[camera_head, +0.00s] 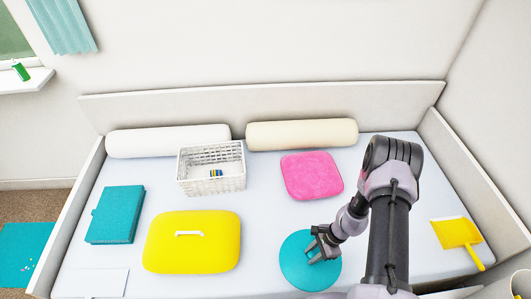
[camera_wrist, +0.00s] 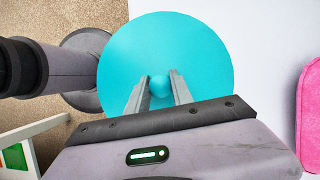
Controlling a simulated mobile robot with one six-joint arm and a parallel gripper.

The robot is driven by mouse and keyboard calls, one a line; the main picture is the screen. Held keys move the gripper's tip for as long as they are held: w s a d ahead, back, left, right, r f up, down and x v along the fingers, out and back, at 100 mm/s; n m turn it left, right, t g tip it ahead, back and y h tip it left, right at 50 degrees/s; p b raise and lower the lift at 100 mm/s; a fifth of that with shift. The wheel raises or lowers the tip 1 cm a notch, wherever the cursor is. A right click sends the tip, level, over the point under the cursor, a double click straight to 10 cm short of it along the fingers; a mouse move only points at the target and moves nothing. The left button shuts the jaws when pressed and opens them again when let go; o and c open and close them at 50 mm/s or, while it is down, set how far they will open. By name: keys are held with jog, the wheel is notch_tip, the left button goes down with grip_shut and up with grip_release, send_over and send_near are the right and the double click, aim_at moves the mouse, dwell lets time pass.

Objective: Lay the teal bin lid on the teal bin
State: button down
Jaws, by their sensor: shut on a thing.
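The teal bin lid (camera_head: 297,272) is a round flat disc with a small round knob, at the front of the white bed surface, right of centre. It fills the upper middle of the wrist view (camera_wrist: 190,40). My gripper (camera_head: 317,252) is over the lid and shut on its knob, with one finger on each side of the knob in the wrist view (camera_wrist: 159,84). I cannot tell whether the lid rests on the bed or hangs just above it. I do not see the teal bin in either view.
A yellow lidded box (camera_head: 192,255), teal box-like thing (camera_head: 115,214), white basket (camera_head: 211,184), pink cushion (camera_head: 312,176) and yellow dustpan (camera_head: 457,232) lie on the bed. Two bolsters line the back. Raised panels edge the bed's back and sides. Carpeted floor (camera_wrist: 65,15) shows left.

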jog(key=w+a+r+n+g+h, duration=0.1)
jog(key=w+a+r+n, duration=0.15)
jog(key=r, duration=0.35)
jog(key=w+a+r+n+g, duration=0.1)
jog(key=w+a+r+n, duration=0.1)
jog(key=r+n, duration=0.3)
jog(key=w+a+r+n+g+h, duration=0.1)
jog(key=w+a+r+n, duration=0.15)
jog(key=r, duration=0.35)
notch_tip(320, 180, up, 16)
jog(key=s+d+n+h+b, duration=0.1)
jog(key=n+h, duration=0.1)
jog(key=n, duration=0.4)
jog(key=shift+s+f+g+h, duration=0.15)
jog(key=shift+s+g+h, duration=0.15)
jog(key=shift+s, duration=0.1)
jog(key=shift+d, duration=0.1)
